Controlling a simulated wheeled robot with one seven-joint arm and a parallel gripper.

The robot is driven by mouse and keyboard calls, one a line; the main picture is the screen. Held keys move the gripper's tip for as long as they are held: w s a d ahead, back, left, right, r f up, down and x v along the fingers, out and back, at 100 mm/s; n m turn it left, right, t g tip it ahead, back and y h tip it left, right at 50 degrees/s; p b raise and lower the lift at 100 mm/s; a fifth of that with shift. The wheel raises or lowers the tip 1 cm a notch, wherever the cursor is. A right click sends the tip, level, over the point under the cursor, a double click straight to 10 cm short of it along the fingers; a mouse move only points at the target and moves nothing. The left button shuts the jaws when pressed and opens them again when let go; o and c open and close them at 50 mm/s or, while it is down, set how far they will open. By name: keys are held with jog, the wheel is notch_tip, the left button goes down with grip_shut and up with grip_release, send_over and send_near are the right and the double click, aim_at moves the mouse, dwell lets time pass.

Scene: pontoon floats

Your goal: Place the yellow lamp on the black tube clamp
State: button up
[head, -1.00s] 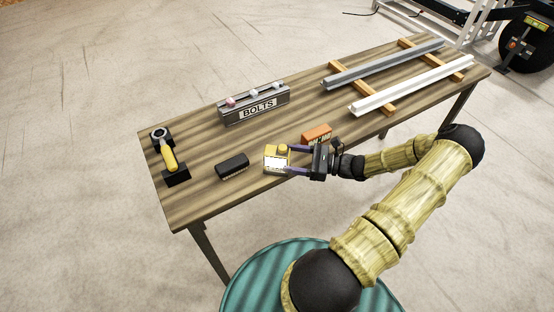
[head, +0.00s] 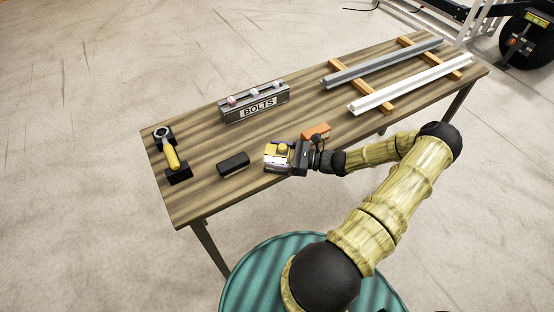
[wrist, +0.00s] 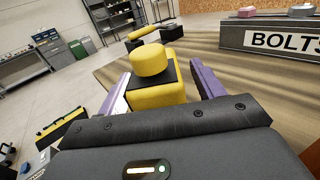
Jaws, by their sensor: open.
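The yellow lamp (head: 271,155), a boxy body with a round yellow knob on top, stands upright near the table's front edge. In the wrist view the lamp (wrist: 153,92) sits between the two purple fingers. My gripper (head: 286,158) is open around it; contact with the fingers cannot be made out. A small black block (head: 233,165) with pale marks on its front lies just left of the lamp. A yellow-handled tool (head: 171,156) with a grey ring end rests on black supports (head: 179,175) at the left. I cannot tell which black part is the tube clamp.
An orange block (head: 316,131) lies close behind my gripper. A grey BOLTS holder (head: 255,105) stands at the back. Grey (head: 380,66) and white (head: 415,84) bars lie on wooden strips at the right. The wooden table (head: 205,195) is bare around the black block.

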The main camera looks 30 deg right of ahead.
dwell(0.3)
grip_shut()
notch_tip(320, 180, up, 10)
jog(key=shift+r+b, duration=0.1)
jog(key=shift+b, duration=0.75)
dwell(0.3)
